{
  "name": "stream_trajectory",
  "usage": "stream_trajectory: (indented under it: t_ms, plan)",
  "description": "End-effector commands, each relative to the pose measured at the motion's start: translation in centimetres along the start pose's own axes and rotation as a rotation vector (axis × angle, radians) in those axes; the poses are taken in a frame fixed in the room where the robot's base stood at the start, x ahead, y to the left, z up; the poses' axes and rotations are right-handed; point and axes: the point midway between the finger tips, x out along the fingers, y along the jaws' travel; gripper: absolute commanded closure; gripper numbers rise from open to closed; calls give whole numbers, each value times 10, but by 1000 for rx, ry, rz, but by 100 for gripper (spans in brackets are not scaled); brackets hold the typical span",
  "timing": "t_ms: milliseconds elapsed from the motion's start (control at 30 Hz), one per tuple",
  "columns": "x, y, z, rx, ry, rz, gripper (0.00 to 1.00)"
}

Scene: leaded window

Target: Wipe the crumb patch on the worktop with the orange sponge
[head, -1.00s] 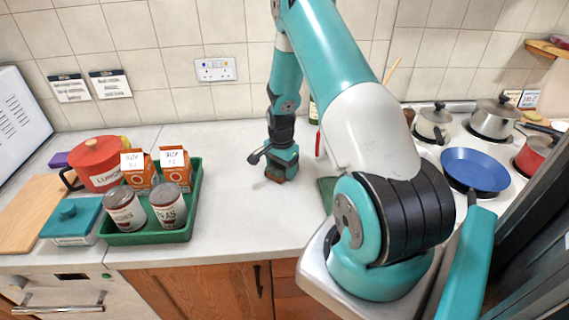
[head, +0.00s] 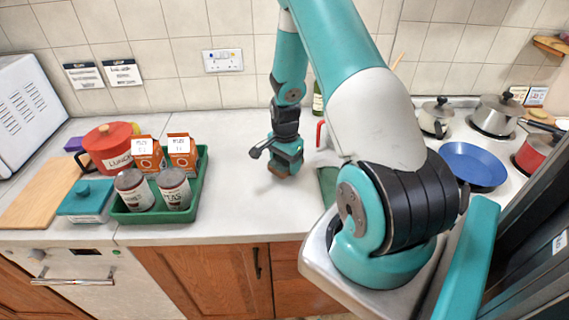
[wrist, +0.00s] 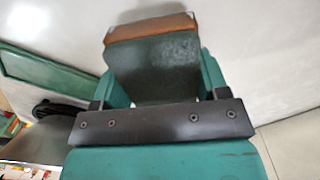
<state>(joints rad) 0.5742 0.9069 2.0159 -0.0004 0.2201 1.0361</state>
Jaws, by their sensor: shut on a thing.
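My gripper (head: 286,158) points down over the middle of the pale worktop (head: 240,205), right of the green tray. It is shut on the orange sponge (wrist: 150,27), which also shows as a small brown-orange edge low between the jaws in the head view (head: 279,171). In the wrist view the sponge has an orange-brown far edge and a dark green face, and the teal jaws (wrist: 157,78) flank it. The sponge is at or just above the worktop; I cannot tell if it touches. I cannot make out the crumb patch in either view.
The green tray (head: 150,216) with cans and cartons stands to the left, beside a red pot (head: 108,150) and a cutting board (head: 40,195). A red-handled item (head: 321,134) and a bottle (head: 317,100) stand behind right. The hob with a blue pan (head: 472,163) is at right.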

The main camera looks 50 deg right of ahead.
Motion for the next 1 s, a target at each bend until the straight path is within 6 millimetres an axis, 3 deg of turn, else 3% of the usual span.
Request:
stream_trajectory:
  t_ms: [500, 1000]
  plan:
    - [-47, -2, 4, -6, 0, 0, 58]
    - [-47, -2, 3, -6, 0, 0, 58]
